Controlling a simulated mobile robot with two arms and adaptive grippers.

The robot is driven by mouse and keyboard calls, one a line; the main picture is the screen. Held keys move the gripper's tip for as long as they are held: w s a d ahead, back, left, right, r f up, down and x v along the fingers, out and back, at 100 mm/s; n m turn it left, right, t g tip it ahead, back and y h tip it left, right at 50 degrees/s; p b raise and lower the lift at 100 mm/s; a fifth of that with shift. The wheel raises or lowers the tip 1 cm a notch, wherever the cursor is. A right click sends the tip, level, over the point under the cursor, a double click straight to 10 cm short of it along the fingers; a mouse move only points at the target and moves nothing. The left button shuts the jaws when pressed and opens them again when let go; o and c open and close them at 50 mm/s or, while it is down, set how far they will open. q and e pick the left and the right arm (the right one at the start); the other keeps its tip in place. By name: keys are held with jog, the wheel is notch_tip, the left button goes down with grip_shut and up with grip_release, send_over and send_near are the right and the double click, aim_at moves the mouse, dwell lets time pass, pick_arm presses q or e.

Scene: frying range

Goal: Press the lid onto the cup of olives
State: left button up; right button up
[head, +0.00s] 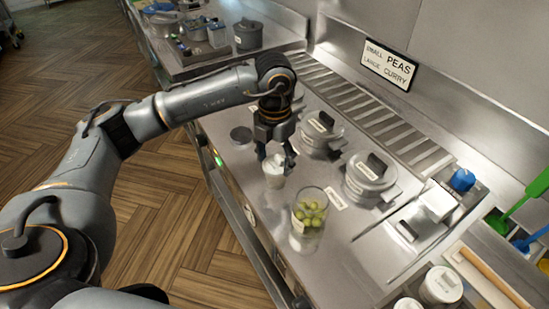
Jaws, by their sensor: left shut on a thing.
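My left gripper (277,158) points down over the steel counter and is shut on a small pale, clear cup (274,180). The fingers cover the cup's top, so I cannot tell whether a lid is on it or what is inside. A tall clear glass container (309,232) with green olives stands upright in front of it, to the right, apart from the gripper. I see no lid on that container. A small round dark-topped piece (241,136) lies on the counter left of the gripper; I cannot tell if it is a lid. My right gripper is out of view.
Two lidded steel pots (321,133) and (369,178) sit right of the gripper by a slatted grille. A sign (389,64) reads peas and curry. White tubs (440,286) and green and blue utensils (517,205) are at the right.

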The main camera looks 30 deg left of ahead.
pick_arm(q)
jog(key=o, duration=0.8)
jog(key=shift+c, duration=0.2)
jog(key=shift+o, duration=0.2)
jog(key=shift+o, duration=1.1)
jog(key=shift+r, duration=0.1)
jog(key=shift+r+p, duration=2.05)
jog(key=shift+r, duration=1.4)
